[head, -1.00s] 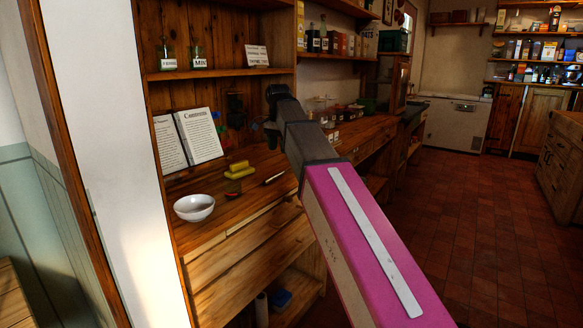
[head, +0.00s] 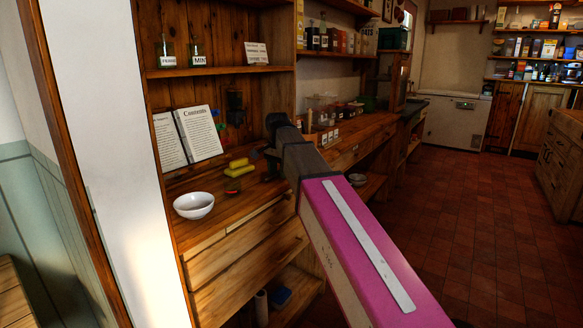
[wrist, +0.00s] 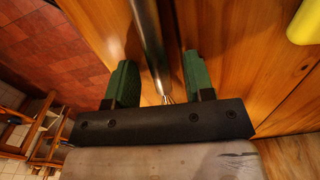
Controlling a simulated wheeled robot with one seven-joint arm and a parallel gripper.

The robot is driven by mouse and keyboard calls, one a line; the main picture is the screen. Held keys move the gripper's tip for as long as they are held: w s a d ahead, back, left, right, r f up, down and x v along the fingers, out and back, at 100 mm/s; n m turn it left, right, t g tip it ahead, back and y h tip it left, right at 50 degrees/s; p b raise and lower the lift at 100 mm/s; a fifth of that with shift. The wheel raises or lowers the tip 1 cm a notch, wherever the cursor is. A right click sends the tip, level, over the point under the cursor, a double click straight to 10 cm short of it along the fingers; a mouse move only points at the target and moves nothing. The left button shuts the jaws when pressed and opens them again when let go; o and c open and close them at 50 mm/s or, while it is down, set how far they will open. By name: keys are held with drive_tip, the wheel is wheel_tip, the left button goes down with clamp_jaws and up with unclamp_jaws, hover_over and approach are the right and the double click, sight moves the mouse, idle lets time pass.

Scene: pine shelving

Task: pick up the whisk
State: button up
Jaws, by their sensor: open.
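The whisk (wrist: 147,30) shows in the wrist view as a shiny metal handle, with thin wires near the gripper's body, above the wooden counter. My gripper (wrist: 160,62) is open, with one green finger on each side of the whisk. In the head view my gripper (head: 271,160) is a dark shape low at the counter's right part, beside the yellow blocks. I cannot make out the whisk in the head view; my arm and gripper cover that area.
A white bowl (head: 194,206) stands at the counter's front left. Yellow blocks (head: 239,171) lie left of my gripper. An open book (head: 197,135) leans at the back. A shelf (head: 222,71) with jars runs above. The tiled floor (head: 470,215) at right is clear.

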clamp_jaws()
drive_tip(key=shift+r, duration=0.1)
drive_tip(key=shift+r, duration=0.45)
drive_tip(key=r, duration=0.3)
drive_tip(key=shift+a+r, duration=0.25)
drive_tip(key=shift+r, duration=0.05)
drive_tip(key=s+a+r, duration=0.4)
drive_tip(key=a+r, duration=0.2)
drive_tip(key=a, duration=0.4)
drive_tip(key=shift+s+r, duration=0.2)
drive_tip(key=shift+s, duration=0.2)
